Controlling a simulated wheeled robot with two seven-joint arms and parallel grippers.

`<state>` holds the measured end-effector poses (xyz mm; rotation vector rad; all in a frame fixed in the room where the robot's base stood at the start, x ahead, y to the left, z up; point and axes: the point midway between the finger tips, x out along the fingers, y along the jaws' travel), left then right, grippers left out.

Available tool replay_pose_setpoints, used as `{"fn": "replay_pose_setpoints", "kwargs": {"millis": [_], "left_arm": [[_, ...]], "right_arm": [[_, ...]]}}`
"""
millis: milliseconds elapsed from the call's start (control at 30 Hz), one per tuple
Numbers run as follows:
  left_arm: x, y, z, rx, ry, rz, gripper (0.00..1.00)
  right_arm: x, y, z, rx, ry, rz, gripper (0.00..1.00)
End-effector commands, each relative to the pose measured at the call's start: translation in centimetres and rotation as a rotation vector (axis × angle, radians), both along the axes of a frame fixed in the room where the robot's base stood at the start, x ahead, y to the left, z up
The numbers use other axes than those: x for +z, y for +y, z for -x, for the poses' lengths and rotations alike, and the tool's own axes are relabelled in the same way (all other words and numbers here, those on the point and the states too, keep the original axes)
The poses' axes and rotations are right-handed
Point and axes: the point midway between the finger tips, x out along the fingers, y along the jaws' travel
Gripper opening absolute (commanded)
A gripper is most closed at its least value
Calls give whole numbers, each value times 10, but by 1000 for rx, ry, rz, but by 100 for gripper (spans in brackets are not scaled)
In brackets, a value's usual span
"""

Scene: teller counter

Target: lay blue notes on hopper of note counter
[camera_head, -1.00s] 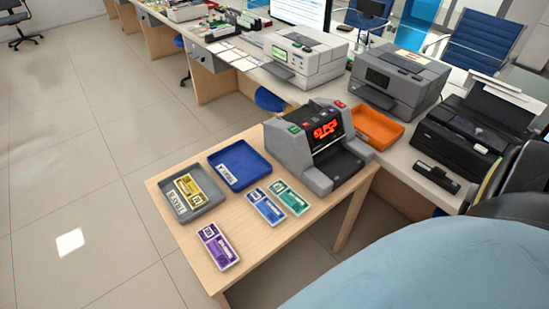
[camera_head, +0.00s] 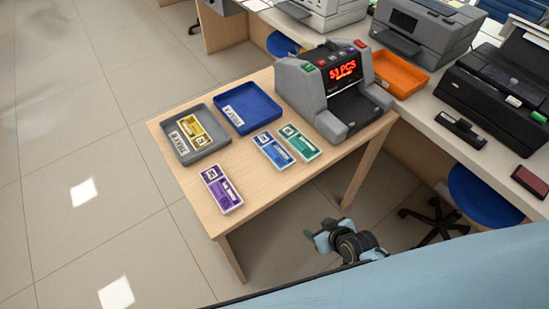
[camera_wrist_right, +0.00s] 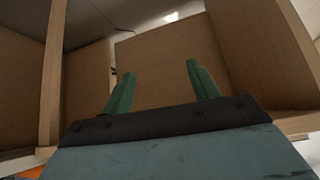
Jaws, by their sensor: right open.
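The blue notes (camera_head: 273,149) lie flat on the wooden table, between the purple notes (camera_head: 221,188) and the green notes (camera_head: 299,143). The grey note counter (camera_head: 335,88) stands at the table's right end, its red display lit. Its dark hopper (camera_head: 350,110) looks empty from here. My right gripper (camera_head: 316,237) is in front of the table, low and to the right, apart from the notes. In the right wrist view my right gripper (camera_wrist_right: 158,85) is open with nothing between its green fingers. My left gripper is not in view.
A grey tray (camera_head: 213,145) holding yellow notes and an empty blue tray (camera_head: 262,128) stand on the left of the table. An orange tray (camera_head: 400,75) and printers (camera_head: 425,30) are on the counter behind. Wooden panels (camera_wrist_right: 170,60) face the right wrist camera.

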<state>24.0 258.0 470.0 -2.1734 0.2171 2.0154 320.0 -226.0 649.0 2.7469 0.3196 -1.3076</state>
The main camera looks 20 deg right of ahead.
Motion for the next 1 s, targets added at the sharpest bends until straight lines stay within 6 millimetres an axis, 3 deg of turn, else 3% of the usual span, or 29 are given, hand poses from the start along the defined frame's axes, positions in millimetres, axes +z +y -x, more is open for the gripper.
{"fn": "replay_pose_setpoints", "kwargs": {"millis": [33, 100, 300, 433, 567, 800, 1000], "left_arm": [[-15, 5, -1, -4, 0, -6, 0], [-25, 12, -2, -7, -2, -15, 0], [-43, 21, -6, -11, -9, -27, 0], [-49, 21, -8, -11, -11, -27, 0], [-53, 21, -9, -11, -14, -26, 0], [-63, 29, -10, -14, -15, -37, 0], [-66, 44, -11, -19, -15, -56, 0]], "right_arm": [[17, 5, -22, 14, -68, -19, 60], [49, 11, -44, 39, -146, -43, 60], [125, 25, -84, 95, -349, -95, 60], [158, 29, -99, 113, -453, -120, 60], [163, 34, -114, 117, -483, -128, 60], [145, 49, -154, 117, -482, -128, 60], [138, 55, -172, 117, -481, -127, 60]]}}
